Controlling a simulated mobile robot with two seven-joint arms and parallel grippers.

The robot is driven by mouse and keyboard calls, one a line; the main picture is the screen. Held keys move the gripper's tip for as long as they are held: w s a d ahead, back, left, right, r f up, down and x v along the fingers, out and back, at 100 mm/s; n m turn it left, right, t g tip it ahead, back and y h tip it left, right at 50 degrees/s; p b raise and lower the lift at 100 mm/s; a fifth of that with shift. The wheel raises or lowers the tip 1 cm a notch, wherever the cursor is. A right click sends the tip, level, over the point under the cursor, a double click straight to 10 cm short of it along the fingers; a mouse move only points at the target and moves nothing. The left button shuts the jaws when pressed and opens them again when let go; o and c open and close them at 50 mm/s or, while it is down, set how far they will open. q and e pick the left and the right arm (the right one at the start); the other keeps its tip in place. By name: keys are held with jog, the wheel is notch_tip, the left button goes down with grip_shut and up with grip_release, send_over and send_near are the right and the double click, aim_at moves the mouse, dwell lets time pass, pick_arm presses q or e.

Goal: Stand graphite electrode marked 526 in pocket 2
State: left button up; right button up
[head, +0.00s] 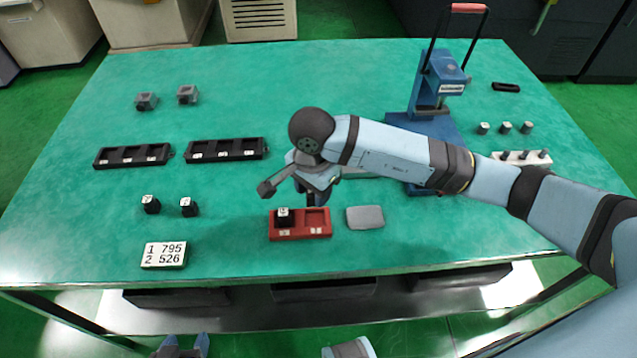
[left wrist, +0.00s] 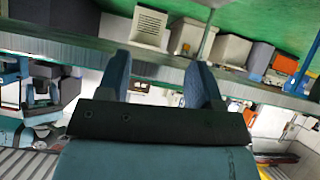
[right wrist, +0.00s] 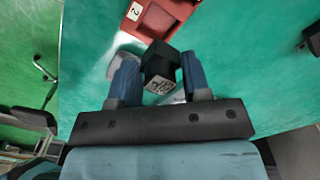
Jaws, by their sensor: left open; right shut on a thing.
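The red tray (head: 300,235) has two pockets. A black electrode with a white label (head: 283,213) stands in the left pocket; the right pocket looks empty. My right gripper (head: 318,197) is above and behind the tray. In the right wrist view my right gripper (right wrist: 160,80) is shut on a black electrode (right wrist: 160,66); its marking is too blurred to read surely. The tray (right wrist: 157,18) with its label 2 lies just beyond it. My left gripper (head: 187,344) is open and empty, low in front of the table.
A card (head: 164,254) reads 1 795, 2 526. Two black electrodes (head: 151,205) (head: 188,207) stand behind it. Two black racks (head: 133,163) (head: 224,154) lie farther back. A grey pad (head: 365,217) lies right of the tray. A blue press (head: 437,85) stands at the back right.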

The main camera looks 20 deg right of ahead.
aim_at(315, 221)
jog(key=shift+s+d+f, duration=0.15)
jog(key=shift+f+b, duration=0.35)
jog(key=shift+f, duration=0.2)
jog(key=shift+f+b, duration=0.45)
jog(key=shift+f, duration=0.4)
jog(key=shift+f+b, duration=0.6)
jog(key=shift+f, duration=0.6)
jog(key=shift+f+b, duration=0.5)
jog(key=shift+f, duration=0.35)
pick_arm(q)
jog(key=shift+d+f+m+b, duration=0.25)
jog(key=shift+f+m+b, duration=0.05)
jog(key=shift+f, duration=0.65)
jog(key=shift+a, duration=0.1)
jog(key=shift+f, duration=0.25)
pick_arm(e)
jog(key=shift+f, duration=0.25)
